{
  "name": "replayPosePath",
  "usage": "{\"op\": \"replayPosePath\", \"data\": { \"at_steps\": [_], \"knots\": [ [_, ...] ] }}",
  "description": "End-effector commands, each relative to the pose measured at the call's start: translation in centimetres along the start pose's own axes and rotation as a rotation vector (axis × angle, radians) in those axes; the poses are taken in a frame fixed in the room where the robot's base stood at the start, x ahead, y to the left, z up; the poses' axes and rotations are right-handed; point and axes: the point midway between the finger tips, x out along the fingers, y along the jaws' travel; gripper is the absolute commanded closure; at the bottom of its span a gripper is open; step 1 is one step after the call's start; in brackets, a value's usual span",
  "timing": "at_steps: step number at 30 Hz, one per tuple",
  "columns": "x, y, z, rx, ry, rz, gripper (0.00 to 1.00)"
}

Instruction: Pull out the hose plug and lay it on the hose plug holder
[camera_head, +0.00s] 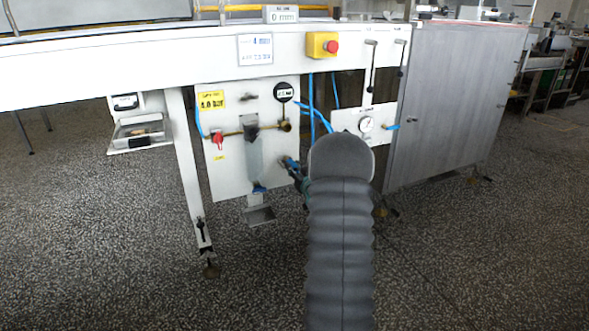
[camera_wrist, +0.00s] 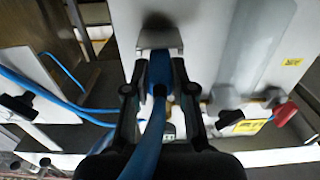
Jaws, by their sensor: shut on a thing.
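My gripper (camera_wrist: 158,68) is shut on the blue hose plug (camera_wrist: 159,76), in front of the white panel. The blue hose (camera_wrist: 145,152) runs from the plug back between the fingers towards the camera. A grey metal bracket (camera_wrist: 158,40), seemingly the hose plug holder, is on the panel just beyond the fingertips. The plug's far end overlaps it in the wrist view; I cannot tell whether they touch. In the head view my gripper (camera_head: 297,173) is at the panel's lower right, partly hidden by my arm. The brass pipe's end fitting (camera_head: 286,127) is above it.
The white panel (camera_head: 228,175) carries a red valve handle (camera_head: 217,138), a clear filter bowl (camera_head: 255,163) and a round gauge (camera_head: 284,92). A small metal tray (camera_head: 260,215) hangs below. A grey cabinet (camera_head: 450,110) stands to the right. Blue tubes (camera_head: 311,105) hang beside the panel.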

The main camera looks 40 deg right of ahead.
Motion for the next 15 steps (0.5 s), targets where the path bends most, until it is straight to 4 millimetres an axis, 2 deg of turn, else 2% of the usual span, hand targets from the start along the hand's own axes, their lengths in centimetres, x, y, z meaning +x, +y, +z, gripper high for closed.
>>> {"op": "replayPosePath", "data": {
  "at_steps": [1, 4, 15],
  "knots": [
    [0.01, 0.00, -0.08, 0.000, 0.001, 0.000, 0.71],
    [0.01, 0.00, -0.07, 0.000, 0.001, 0.000, 0.46],
    [-0.35, 0.03, 0.02, 0.000, -0.001, 0.001, 0.46]
  ]
}}
